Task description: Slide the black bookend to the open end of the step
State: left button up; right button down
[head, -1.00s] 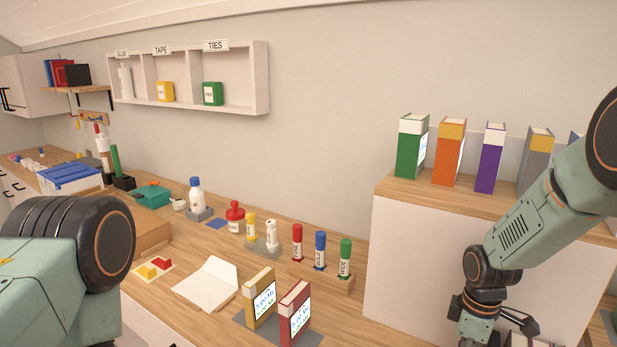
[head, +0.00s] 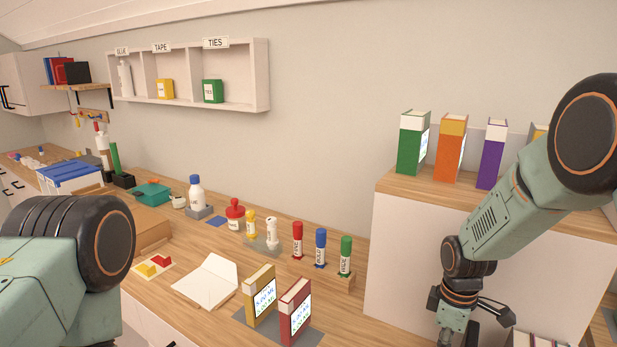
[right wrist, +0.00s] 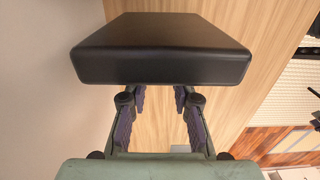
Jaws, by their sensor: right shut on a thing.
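The black bookend (right wrist: 160,50) shows in the right wrist view as a smooth black slab across the fingertips. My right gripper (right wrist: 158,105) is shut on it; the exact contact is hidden. In the head view my right gripper (head: 468,322) is low in front of the step's white face, and I cannot make out the bookend there. The step (head: 395,185) is a white block with a wooden top. Green (head: 412,145), orange (head: 447,150) and purple (head: 490,157) books stand upright on it. My right arm hides its right part. My left gripper is out of view.
A yellow book (head: 261,295) and a red book (head: 295,312) stand on a grey mat on the lower desk. Several glue sticks and bottles stand behind them. An open notebook (head: 208,281) lies to their left. More books (head: 535,340) show at the bottom right.

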jog(key=shift+a+f, duration=0.1)
jog(key=shift+w+a, duration=0.4)
jog(key=shift+a, duration=0.3)
jog(key=shift+w+a, duration=0.35)
jog(key=shift+a, duration=0.35)
jog(key=shift+w+a, duration=0.4)
jog(key=shift+a, duration=0.3)
jog(key=shift+w+a, duration=0.4)
jog(key=shift+a, duration=0.35)
jog(key=shift+w+a, duration=0.35)
jog(key=shift+a, duration=0.4)
jog(key=shift+w+a, duration=0.4)
jog(key=shift+a, duration=0.35)
jog(key=shift+w+a+b, duration=0.2)
jog(key=shift+w+a, duration=0.2)
jog(key=shift+a, duration=0.35)
jog(key=shift+w+a+b, duration=0.2)
jog(key=shift+w+a, duration=0.15)
jog(key=shift+a, duration=0.35)
jog(key=shift+w+a+b, duration=0.2)
jog(key=shift+w+a, duration=0.2)
jog(key=shift+a, duration=0.35)
jog(key=shift+a, duration=0.1)
